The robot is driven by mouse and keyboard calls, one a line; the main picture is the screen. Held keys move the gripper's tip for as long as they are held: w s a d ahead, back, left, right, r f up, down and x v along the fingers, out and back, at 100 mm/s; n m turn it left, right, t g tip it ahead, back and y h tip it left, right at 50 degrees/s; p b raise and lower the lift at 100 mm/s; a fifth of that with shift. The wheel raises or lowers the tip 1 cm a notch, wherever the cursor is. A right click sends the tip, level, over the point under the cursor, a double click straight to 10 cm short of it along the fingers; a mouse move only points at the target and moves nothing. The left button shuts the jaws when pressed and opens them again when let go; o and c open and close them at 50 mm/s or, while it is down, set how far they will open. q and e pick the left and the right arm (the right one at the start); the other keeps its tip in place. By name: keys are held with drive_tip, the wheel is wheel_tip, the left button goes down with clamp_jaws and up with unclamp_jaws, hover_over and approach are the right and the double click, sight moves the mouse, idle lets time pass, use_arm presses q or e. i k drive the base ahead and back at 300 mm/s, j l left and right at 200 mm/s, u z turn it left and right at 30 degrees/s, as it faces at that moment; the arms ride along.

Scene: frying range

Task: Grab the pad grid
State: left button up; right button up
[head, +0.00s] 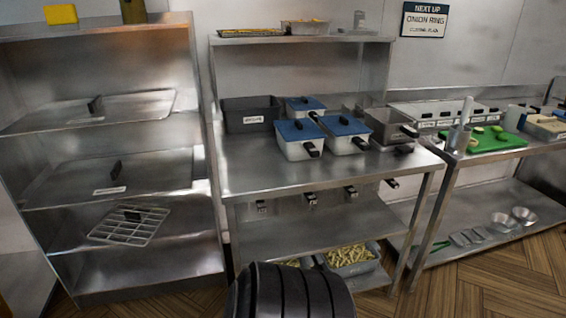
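A light metal grid (108,233), which looks like the pad grid, rests on the lower shelf of the left steel rack (185,250). It lies at an angle and has a dark handle near its back edge. Its open bars are visible and nothing covers it. Neither of my grippers shows in the head view.
Two lidded trays, an upper one (130,107) and a middle one (140,175), lie on the rack's shelves above the grid. A steel table (260,180) to the right holds blue-lidded containers (299,131) and a dark bin (250,108). Wooden floor shows in front.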

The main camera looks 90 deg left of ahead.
sight(130, 215)
drive_tip(key=u, duration=4)
drive_tip(key=i+l+u, duration=0.1)
drive_tip(key=i+u, duration=0.15)
drive_tip(key=i, duration=0.15)
drive_tip(key=i+l+u, duration=0.2)
drive_tip(key=i, duration=0.2)
